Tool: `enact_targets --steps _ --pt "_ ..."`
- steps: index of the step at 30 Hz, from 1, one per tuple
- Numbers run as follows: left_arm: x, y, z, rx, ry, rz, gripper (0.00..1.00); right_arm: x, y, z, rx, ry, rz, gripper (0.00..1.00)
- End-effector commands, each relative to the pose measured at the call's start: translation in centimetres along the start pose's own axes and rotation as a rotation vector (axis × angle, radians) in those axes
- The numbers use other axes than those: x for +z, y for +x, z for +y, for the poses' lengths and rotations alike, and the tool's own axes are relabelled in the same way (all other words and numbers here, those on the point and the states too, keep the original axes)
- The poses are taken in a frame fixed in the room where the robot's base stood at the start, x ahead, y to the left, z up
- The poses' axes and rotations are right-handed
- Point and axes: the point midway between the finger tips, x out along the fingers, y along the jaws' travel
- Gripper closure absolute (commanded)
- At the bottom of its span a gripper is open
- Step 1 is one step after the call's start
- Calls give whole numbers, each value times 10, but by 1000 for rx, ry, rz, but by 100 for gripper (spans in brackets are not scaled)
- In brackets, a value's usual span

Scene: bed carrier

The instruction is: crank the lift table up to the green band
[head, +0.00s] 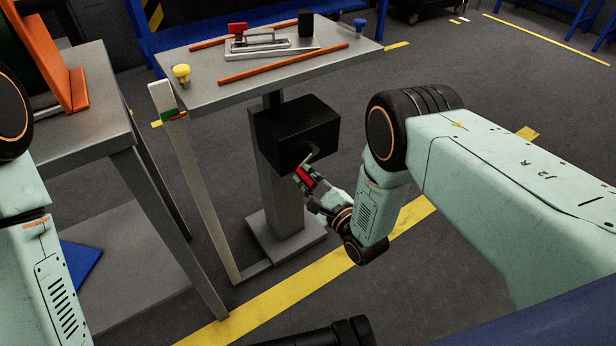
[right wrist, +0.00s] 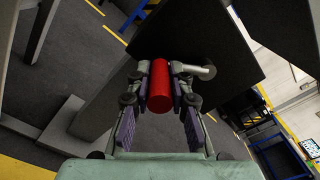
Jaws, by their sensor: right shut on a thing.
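The lift table has a grey top (head: 270,72) on a grey column (head: 283,200), with a black gearbox (head: 297,132) on the column. A bent crank arm (head: 312,155) comes out of the gearbox and ends in a red handle (head: 305,178). My right gripper (head: 306,177) is shut on this handle. In the right wrist view the red handle (right wrist: 160,85) lies between the two fingers. A pale upright post (head: 190,170) beside the table carries a green band (head: 169,113) near its top, with a small orange-red mark next to it. My left gripper is out of view.
On the table top are orange rails (head: 285,63), a clamp with a red handle (head: 238,29), a yellow knob (head: 181,73) and a blue knob (head: 359,24). A grey workbench (head: 90,100) stands close on the left. The floor at right is mostly clear.

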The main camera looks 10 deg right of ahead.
Motion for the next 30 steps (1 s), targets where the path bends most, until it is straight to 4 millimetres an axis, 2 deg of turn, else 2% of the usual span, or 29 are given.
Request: enact_targets --steps 16,17,18,24,30 --pt "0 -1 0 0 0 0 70 6 3 2 1 18 -13 100" --pt "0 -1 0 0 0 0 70 7 3 2 1 18 -13 78" --pt "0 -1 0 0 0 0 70 6 3 1 0 18 -13 75" --pt "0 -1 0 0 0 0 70 5 2 1 -1 18 -7 58" --pt "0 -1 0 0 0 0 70 4 2 0 -2 18 -5 57"
